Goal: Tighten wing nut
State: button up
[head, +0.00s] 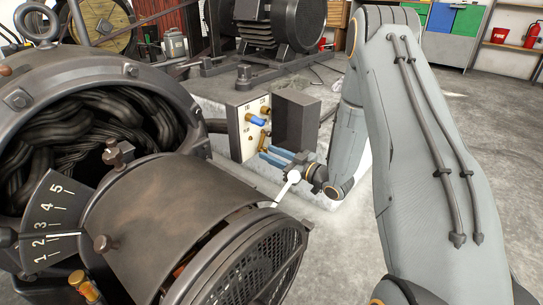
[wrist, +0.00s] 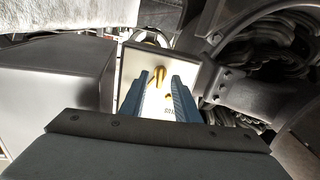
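A white terminal panel (head: 242,140) on an open box carries several brass terminals; a blue-sleeved piece (head: 257,121) sits on one of them. In the wrist view the panel (wrist: 132,62) lies beyond my fingers, and a brass wing nut (wrist: 150,74) shows by the fingertips. My gripper (head: 268,155) is low in front of the panel, its two blue fingers pointing at it. The wrist view shows the gripper (wrist: 160,78) with its fingers apart and a gap between them. I cannot tell whether a finger touches the nut.
A large dynamo housing (head: 145,220) with a pointer scale (head: 50,215) fills the left side. The box's dark open cover (head: 297,120) stands just right of the panel. A motor (head: 280,25) is behind. Clear floor (head: 490,130) lies at the right.

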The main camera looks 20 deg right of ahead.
jog(key=shift+c, duration=0.2)
grip_shut()
jog(key=shift+m+p, duration=0.3)
jog(key=shift+p, duration=0.25)
jog(key=m+p, duration=0.6)
jog(key=p, duration=0.1)
jog(key=m+p, duration=0.3)
jog(key=m, duration=0.2)
jog(key=shift+d+m, duration=0.1)
jog(key=shift+m, duration=0.3)
jog(key=m, duration=0.1)
jog(key=m+p, duration=0.1)
jog(key=m, duration=0.1)
jog(key=m+p, duration=0.1)
jog(key=m, duration=0.1)
jog(key=shift+f, duration=0.25)
jog(key=shift+m, duration=0.4)
